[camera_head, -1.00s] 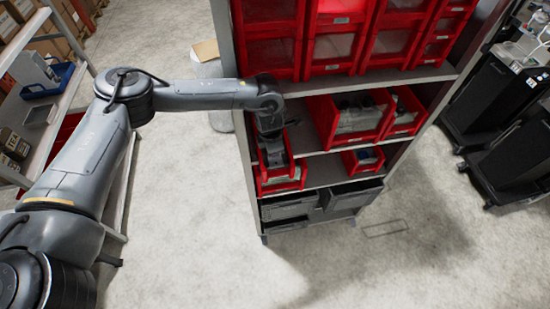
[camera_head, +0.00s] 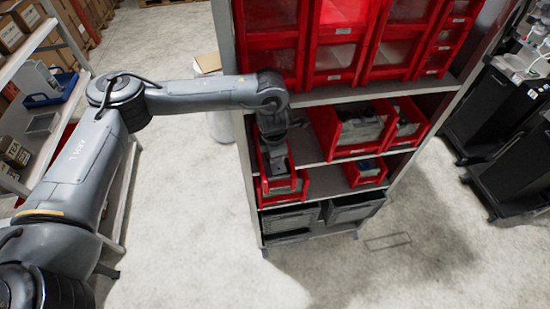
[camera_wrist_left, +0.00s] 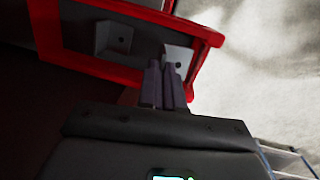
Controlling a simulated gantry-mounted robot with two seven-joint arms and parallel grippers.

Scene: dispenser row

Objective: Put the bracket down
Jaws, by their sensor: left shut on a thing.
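My left gripper (camera_wrist_left: 167,88) is shut on a pale grey bracket (camera_wrist_left: 178,57) with a dark hole in it, in the left wrist view. The bracket is at the fingertips, beside the rim of a red bin (camera_wrist_left: 110,70). A second pale bracket (camera_wrist_left: 114,38) lies inside that bin. In the head view my left arm reaches into the shelf rack, and the gripper (camera_head: 275,158) is at a red bin (camera_head: 284,188) on the lower left shelf. The held bracket cannot be made out there. My right gripper is not in view.
The shelf rack's left upright (camera_head: 243,160) stands close to my arm. A shelf board (camera_head: 322,97) and large red bins (camera_head: 340,45) are above. Other red bins (camera_head: 367,172) are to the right, grey crates (camera_head: 290,219) below. Open floor (camera_head: 190,245) lies in front.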

